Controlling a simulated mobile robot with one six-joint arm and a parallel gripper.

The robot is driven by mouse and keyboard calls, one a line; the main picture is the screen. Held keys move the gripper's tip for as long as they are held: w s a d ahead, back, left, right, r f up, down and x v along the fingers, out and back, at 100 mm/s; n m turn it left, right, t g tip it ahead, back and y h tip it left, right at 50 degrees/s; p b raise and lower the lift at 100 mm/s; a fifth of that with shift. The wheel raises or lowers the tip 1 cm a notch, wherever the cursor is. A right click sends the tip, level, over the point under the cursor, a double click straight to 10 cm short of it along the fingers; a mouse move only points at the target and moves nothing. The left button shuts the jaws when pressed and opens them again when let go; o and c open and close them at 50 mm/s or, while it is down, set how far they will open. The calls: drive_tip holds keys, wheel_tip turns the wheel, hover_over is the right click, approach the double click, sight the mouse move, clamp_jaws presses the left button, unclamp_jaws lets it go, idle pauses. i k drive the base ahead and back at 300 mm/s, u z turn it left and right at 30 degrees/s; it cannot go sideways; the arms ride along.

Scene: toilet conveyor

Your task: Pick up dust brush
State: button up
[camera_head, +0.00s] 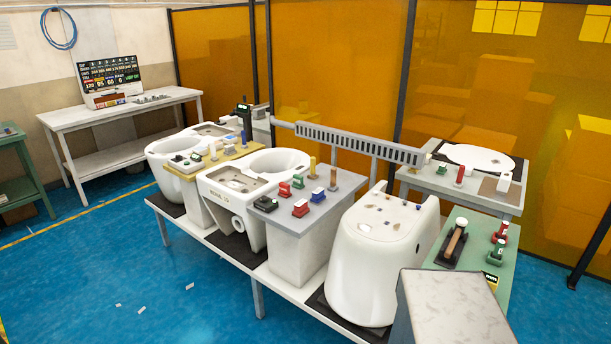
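A wooden-handled tool (455,240) lies on a black pad on the green table (478,225) at the right. It looks like the dust brush, but its bristles cannot be made out. Other small upright handles, one yellow (313,168) and one brown (333,178), stand on the grey block-shaped stand in the middle; I cannot tell whether either is a brush. My gripper is not in view.
White toilet bodies (385,245) stand along a low white conveyor bench. Red and green small tools (499,240) sit beside the wooden-handled tool. A pale-topped block (452,305) stands in the near right. Blue floor at the front left is mostly open, with a few scraps.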

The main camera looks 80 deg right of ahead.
sight(313, 176)
drive_tip(key=z, duration=0.05)
drive_tip(key=i, duration=2)
drive_tip(key=z, duration=0.65)
drive_tip(key=k, duration=0.2)
drive_tip(key=z, duration=2.35)
